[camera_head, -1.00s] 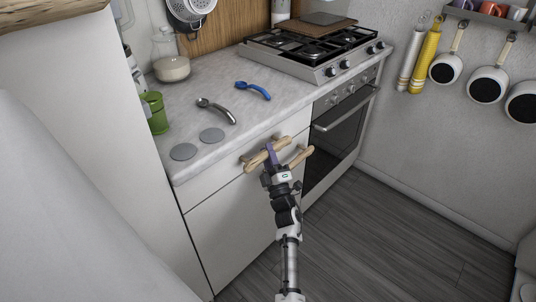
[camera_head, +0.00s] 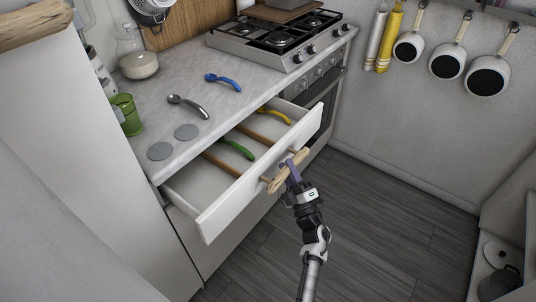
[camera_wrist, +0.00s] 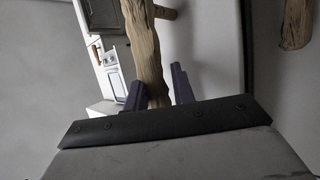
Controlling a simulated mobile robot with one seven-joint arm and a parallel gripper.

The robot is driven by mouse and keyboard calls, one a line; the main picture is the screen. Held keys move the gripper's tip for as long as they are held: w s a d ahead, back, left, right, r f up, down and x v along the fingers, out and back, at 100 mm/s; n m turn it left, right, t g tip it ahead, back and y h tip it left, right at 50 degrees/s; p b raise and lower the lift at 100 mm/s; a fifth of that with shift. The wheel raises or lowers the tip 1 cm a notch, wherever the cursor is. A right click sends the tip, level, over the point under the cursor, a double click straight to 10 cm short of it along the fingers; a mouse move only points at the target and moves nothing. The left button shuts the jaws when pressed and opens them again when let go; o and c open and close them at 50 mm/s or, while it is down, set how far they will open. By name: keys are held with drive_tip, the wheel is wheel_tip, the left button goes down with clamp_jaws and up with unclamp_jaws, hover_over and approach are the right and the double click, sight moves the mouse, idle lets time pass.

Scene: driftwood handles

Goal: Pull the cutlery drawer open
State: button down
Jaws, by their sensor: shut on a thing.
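The cutlery drawer (camera_head: 222,207) stands well open under the countertop, in the head view. Inside it are wooden dividers (camera_head: 222,166), a green utensil (camera_head: 237,149) and a yellow utensil (camera_head: 274,116). Its driftwood handle (camera_head: 276,184) is on the drawer front. My gripper (camera_head: 291,169) is shut on this handle. In the wrist view the handle (camera_wrist: 146,50) runs between my two purple fingers (camera_wrist: 158,90). Part of the handle is hidden by the fingers in the head view.
A grey spoon (camera_head: 187,105), a blue spoon (camera_head: 223,82) and a green mug (camera_head: 127,114) are on the countertop (camera_head: 175,85). The stove (camera_head: 275,42) and oven are at the back right. Bare floor (camera_head: 375,215) lies right of my arm.

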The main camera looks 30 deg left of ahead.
drive_tip(key=d, duration=0.8)
drive_tip(key=shift+s+d, duration=0.3)
drive_tip(key=shift+s, duration=0.1)
drive_tip(key=c, duration=1.2)
unclamp_jaws()
drive_tip(key=shift+o, duration=0.2)
drive_tip(key=b+v, duration=0.4)
drive_tip(key=v, duration=0.9)
drive_tip(key=shift+d+f, duration=0.2)
drive_tip(key=shift+d, duration=0.1)
drive_tip(key=shift+s+r, duration=0.1)
